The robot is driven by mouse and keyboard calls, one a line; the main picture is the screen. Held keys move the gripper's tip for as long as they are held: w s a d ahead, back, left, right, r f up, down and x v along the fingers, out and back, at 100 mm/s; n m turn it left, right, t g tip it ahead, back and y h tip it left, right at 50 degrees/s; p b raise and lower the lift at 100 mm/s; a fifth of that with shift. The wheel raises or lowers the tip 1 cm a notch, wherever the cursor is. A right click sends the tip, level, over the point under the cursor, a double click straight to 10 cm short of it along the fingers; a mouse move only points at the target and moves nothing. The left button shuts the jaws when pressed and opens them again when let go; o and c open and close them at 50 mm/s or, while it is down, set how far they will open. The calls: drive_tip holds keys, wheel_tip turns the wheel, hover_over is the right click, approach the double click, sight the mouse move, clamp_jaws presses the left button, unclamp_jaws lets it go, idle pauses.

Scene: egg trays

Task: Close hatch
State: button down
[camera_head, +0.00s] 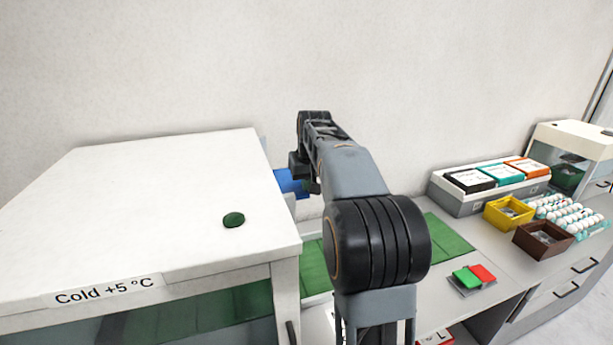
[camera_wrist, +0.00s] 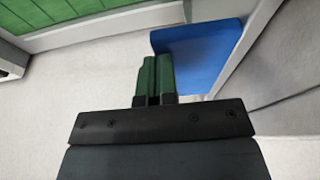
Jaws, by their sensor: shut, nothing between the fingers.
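The white cold box (camera_head: 170,200), labelled "Cold +5 °C", stands at the left in the head view. A blue piece (camera_head: 291,182) shows at its right side, partly hidden by my arm. In the wrist view the blue piece (camera_wrist: 198,55) lies beside a grey-white panel (camera_wrist: 262,75). I cannot tell whether the blue piece or the panel is the hatch. My gripper (camera_wrist: 155,65) has green fingers, shut together with nothing between them. The fingertips overlap the blue piece's left edge in the picture; I cannot tell whether they touch. In the head view my arm hides the fingers.
Green mats (camera_head: 447,234) lie on the counter right of the box. Further right are a grey rack of colored boxes (camera_head: 467,203), a yellow bin (camera_head: 507,214), a brown bin (camera_head: 541,241) and egg trays (camera_head: 572,222). The wall (camera_head: 400,70) is close behind.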

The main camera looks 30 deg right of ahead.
wheel_tip(320, 180, down, 17)
drive_tip(key=b, duration=0.9)
drive_tip(key=shift+b, duration=0.3)
drive_tip(key=shift+s, duration=0.1)
